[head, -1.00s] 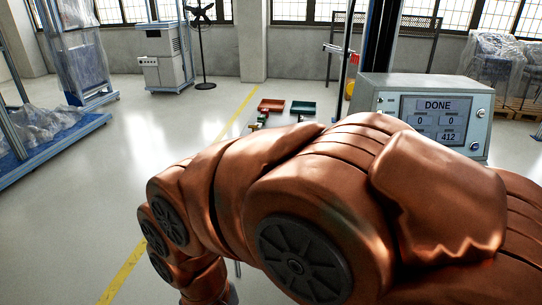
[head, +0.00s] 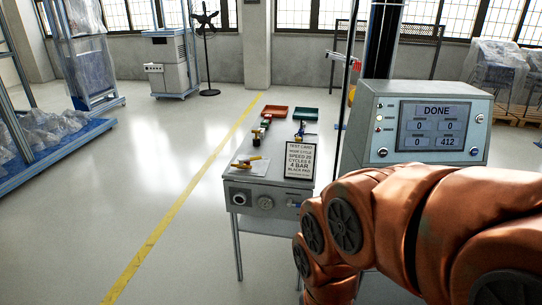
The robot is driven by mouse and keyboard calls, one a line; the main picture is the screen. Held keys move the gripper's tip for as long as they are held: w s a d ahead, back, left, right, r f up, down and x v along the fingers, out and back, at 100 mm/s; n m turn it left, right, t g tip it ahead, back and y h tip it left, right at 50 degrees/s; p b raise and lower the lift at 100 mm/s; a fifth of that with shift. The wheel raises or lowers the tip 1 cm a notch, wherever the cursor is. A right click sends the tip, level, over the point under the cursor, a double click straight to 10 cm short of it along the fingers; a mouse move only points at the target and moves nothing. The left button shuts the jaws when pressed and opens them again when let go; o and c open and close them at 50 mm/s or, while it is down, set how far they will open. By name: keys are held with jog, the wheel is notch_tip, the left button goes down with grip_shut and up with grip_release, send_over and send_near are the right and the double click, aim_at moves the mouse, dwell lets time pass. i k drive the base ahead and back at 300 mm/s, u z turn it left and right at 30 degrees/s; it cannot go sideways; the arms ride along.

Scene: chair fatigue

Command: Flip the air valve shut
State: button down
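I cannot make out the air valve for certain. A small blue and brass fitting (head: 300,130) stands on the far right of the small grey bench, and it may be the valve; its handle position is too small to tell. My orange-covered arm fills the lower right and hides the floor and the area under the control box. My gripper is not in view.
A grey control box (head: 369,115) reads DONE and 412. The bench (head: 240,176) carries a test card (head: 299,160), pliers (head: 247,160), a red tray (head: 275,112) and a green tray (head: 305,113). Open floor lies left, past a yellow line (head: 165,225).

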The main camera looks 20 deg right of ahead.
aim_at(257, 158)
jog(key=z, duration=0.25)
jog(key=i, duration=0.75)
jog(key=u, duration=0.45)
jog(key=i, duration=0.65)
jog(key=u, duration=0.6)
